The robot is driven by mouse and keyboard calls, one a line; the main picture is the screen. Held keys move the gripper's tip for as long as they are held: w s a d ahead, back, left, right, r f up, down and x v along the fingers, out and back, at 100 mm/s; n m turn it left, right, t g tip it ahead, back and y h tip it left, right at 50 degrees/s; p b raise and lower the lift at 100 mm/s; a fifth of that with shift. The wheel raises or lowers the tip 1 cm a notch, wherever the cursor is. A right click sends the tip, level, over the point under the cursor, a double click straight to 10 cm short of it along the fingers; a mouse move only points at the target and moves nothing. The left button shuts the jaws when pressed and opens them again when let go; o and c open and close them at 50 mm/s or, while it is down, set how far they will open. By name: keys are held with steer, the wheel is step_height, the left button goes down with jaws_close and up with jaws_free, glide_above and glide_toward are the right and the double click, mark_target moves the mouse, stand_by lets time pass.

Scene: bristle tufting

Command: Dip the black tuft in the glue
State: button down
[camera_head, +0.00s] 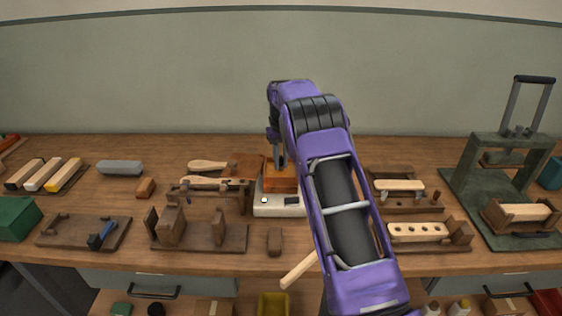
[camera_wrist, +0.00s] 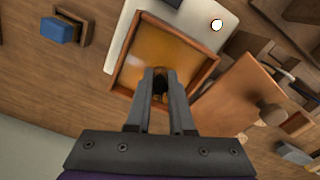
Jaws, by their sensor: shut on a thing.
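My gripper (camera_wrist: 160,74) is shut on the black tuft (camera_wrist: 160,84), a small dark bundle between the fingertips in the wrist view. The fingers hide most of it. The glue (camera_wrist: 158,46) is an amber pool in a square wooden-rimmed pan (camera_wrist: 205,72), and the fingertips point down over it. In the head view my gripper (camera_head: 280,160) is above the orange-brown pan (camera_head: 281,183), which sits on a white heater with a knob (camera_head: 265,207). I cannot tell whether the tuft touches the glue.
A wooden lid with a knob (camera_wrist: 238,97) lies beside the pan in the wrist view. Brush-shaped wooden pieces (camera_head: 208,165) and a dark wooden jig (camera_head: 200,232) are left of the heater. A tall green press (camera_head: 500,160) stands at the right.

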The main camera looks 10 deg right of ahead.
steer(key=shift+r, duration=0.15)
steer(key=shift+r+p, duration=1.05)
steer(key=shift+r, duration=0.1)
steer(key=shift+r+p, duration=0.35)
steer(key=shift+r, duration=2.1)
